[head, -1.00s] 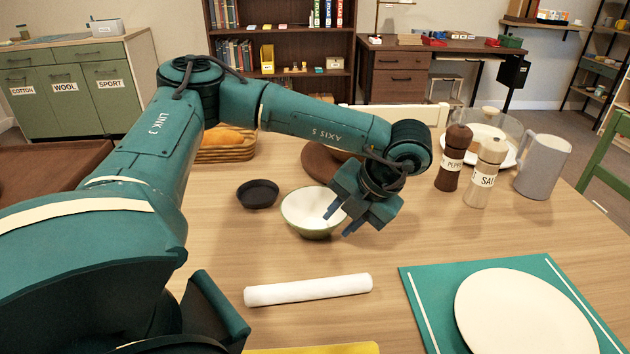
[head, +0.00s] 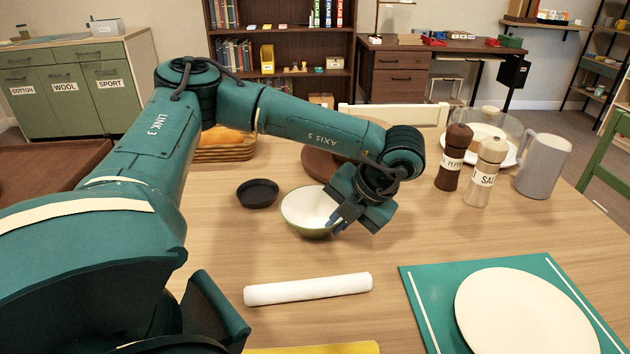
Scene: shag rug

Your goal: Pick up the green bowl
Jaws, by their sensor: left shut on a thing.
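The green bowl (head: 302,219) stands upright on the wooden table, green outside and cream inside. My left gripper (head: 337,222) is at the bowl's right side, its fingers shut on the bowl's rim. The gripper hides part of that right edge. The bowl appears to be still on the table. My right gripper is not in view.
A small dark dish (head: 257,194) stands close left of the bowl. A white roll (head: 308,289) lies in front. A plate (head: 524,312) on a teal placemat (head: 424,294) is front right. Pepper (head: 453,158) and salt (head: 484,172) mills and a grey pitcher (head: 543,166) stand right.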

